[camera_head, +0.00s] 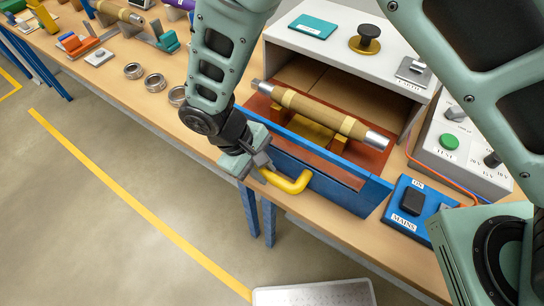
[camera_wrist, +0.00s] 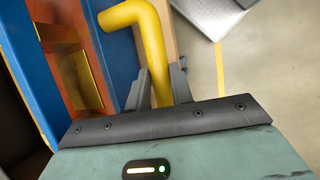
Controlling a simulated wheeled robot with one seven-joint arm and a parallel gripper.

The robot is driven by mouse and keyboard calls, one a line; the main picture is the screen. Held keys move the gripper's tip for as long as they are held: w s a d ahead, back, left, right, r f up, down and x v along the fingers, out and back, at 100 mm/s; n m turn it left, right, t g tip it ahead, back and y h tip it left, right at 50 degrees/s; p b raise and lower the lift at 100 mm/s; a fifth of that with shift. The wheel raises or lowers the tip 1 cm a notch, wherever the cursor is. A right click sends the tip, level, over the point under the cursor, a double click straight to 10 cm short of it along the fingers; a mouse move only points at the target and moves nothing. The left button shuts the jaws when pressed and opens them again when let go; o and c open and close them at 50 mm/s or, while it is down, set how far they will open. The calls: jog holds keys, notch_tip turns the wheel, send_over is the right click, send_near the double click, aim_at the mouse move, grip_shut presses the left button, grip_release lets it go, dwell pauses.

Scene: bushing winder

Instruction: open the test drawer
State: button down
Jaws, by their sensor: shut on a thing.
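The test drawer (camera_head: 333,188) is a blue-fronted drawer pulled part way out of a white cabinet. Its reddish-brown inside shows, with a tan wound bushing (camera_head: 318,111) with metal ends resting on yellow supports in it. A yellow bent handle (camera_head: 292,184) sticks out from the drawer front. My gripper (camera_head: 262,165) is at the left end of the handle. In the wrist view my gripper (camera_wrist: 160,88) has its dark fingers on both sides of the yellow handle (camera_wrist: 150,45), shut on it. The blue drawer front also shows in the wrist view (camera_wrist: 112,60).
The white cabinet (camera_head: 345,45) carries a teal block, a black and gold knob and a metal bracket. A blue mains switch box (camera_head: 413,208) and a grey control panel with a green button (camera_head: 450,141) stand to the right. Metal rings (camera_head: 154,82) lie left on the bench.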

jog(key=shift+s+a, duration=0.25)
jog(key=c, duration=1.2)
grip_release()
jog(key=shift+c, duration=0.2)
jog(key=shift+r, duration=0.1)
jog(key=b+v, duration=0.4)
jog(key=v, duration=1.3)
jog(key=shift+r, duration=0.2)
jog(key=s+d+y, duration=0.1)
jog(key=s+d, duration=0.2)
jog(key=d, duration=0.4)
jog(key=s+d+m+y, duration=0.1)
jog(key=s+d+y, duration=0.1)
jog(key=s+d, duration=0.2)
jog(key=s+d+m+t+y, duration=0.1)
jog(key=s+d, duration=0.3)
jog(key=d, duration=0.6)
jog(key=shift+d+r+y+b, duration=0.15)
jog(key=shift+r+y+b, duration=0.1)
jog(key=shift+y+b, duration=0.35)
